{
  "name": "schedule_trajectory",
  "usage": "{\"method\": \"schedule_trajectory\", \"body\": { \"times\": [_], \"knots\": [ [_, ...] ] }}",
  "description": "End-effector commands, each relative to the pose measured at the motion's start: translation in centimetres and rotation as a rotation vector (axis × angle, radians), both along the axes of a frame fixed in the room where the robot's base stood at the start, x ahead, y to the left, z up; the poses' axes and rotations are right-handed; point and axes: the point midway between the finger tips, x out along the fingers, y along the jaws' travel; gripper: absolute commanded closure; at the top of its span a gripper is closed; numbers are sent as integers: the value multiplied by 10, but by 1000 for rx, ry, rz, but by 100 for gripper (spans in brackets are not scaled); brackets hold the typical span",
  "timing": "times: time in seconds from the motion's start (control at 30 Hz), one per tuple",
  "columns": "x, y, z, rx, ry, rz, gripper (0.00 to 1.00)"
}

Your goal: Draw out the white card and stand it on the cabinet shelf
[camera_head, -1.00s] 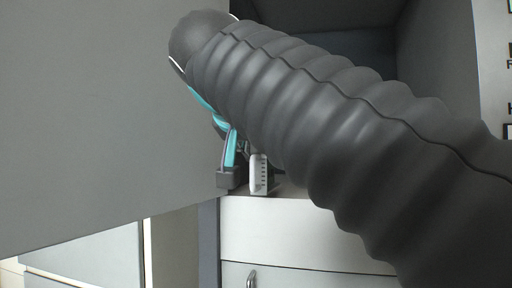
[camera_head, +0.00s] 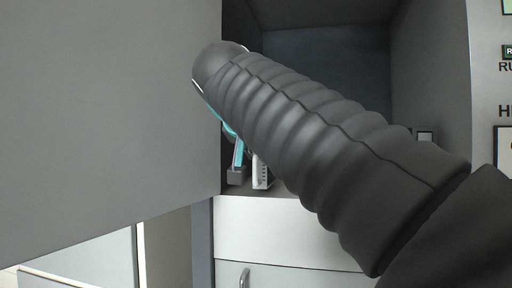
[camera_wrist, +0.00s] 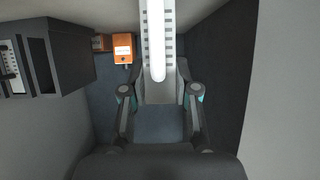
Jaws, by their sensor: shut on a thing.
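The white card (camera_wrist: 157,45) is long and pale with a row of dark slots along each side. In the wrist view it runs up from between the fingers of my gripper (camera_wrist: 160,88), which is shut on it. In the head view the card's lower end (camera_head: 261,172) shows below my arm, upright, just above or on the cabinet shelf (camera_head: 240,190); I cannot tell if it touches. My gripper's grey fingertip (camera_head: 237,175) is beside it on the left. My arm hides the rest of the card and much of the cabinet.
A large grey panel (camera_head: 110,100) stands close on the left of the cabinet opening. In the wrist view an orange box (camera_wrist: 122,48) is left of the card, and a dark housing (camera_wrist: 60,52) is further left. A white drawer front (camera_head: 290,230) lies below the shelf.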

Motion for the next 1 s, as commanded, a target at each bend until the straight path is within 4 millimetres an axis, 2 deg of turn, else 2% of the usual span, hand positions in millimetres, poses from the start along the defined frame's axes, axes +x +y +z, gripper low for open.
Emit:
{"method": "schedule_trajectory", "body": {
  "times": [0.7,1.0],
  "knots": [
    [47,-13,2,0,-1,-1,100],
    [61,-16,1,1,-1,0,100]
  ]
}}
